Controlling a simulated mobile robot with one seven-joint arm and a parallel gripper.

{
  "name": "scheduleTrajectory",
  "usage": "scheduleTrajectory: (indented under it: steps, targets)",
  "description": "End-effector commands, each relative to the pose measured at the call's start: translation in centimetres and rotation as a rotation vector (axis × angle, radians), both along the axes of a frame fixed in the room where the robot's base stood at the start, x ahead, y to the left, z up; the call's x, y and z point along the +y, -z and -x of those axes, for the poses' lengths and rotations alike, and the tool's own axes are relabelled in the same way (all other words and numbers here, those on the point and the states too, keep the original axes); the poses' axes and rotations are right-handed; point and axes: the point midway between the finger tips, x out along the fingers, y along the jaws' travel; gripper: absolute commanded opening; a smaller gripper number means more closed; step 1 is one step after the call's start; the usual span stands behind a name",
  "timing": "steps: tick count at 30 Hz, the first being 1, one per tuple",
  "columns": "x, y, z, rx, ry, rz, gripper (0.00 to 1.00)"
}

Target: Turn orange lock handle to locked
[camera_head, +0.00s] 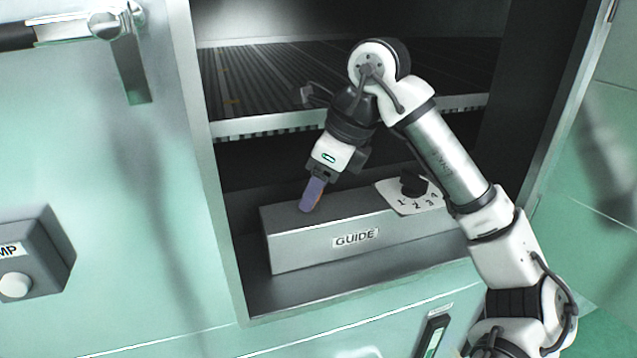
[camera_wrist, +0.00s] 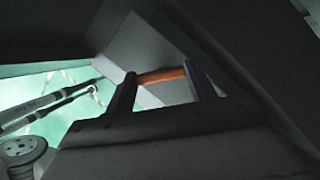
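The orange lock handle (camera_wrist: 162,75) shows in the wrist view as a short orange bar between my two dark fingers, reaching from one to the other. No orange shows outside the fingers. The fingers look closed against both sides of the handle. The handle's base and any lock markings are hidden.
The GUIDE box sits inside an open metal cabinet bay, below a ribbed shelf (camera_head: 262,124). A black knob (camera_head: 413,184) on a plate numbered 1 to 4 stands right of my gripper, close to my arm. A grey box with a white button (camera_head: 16,286) is on the left panel.

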Motion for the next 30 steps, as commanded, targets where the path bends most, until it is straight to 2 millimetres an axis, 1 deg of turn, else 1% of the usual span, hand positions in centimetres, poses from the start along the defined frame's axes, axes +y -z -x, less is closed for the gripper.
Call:
scheduleTrajectory:
  steps: [1, 4, 5, 11, 17, 23, 30]
  targets:
    - [-0.01, -0.01, -0.01, 0.000, 0.000, 0.000, 0.48]
    - [-0.01, -0.02, -0.01, 0.000, 0.000, 0.000, 0.34]
    - [-0.01, -0.02, -0.01, 0.000, 0.000, 0.000, 0.32]
    - [-0.02, 0.03, 0.01, -0.001, 0.013, 0.000, 0.32]
    - [-0.01, 0.18, 0.07, -0.002, 0.085, 0.003, 0.32]
    - [0.00, 0.27, 0.13, -0.003, 0.230, 0.003, 0.32]
    - [0.08, 0.30, 0.25, -0.004, 0.452, 0.004, 0.32]
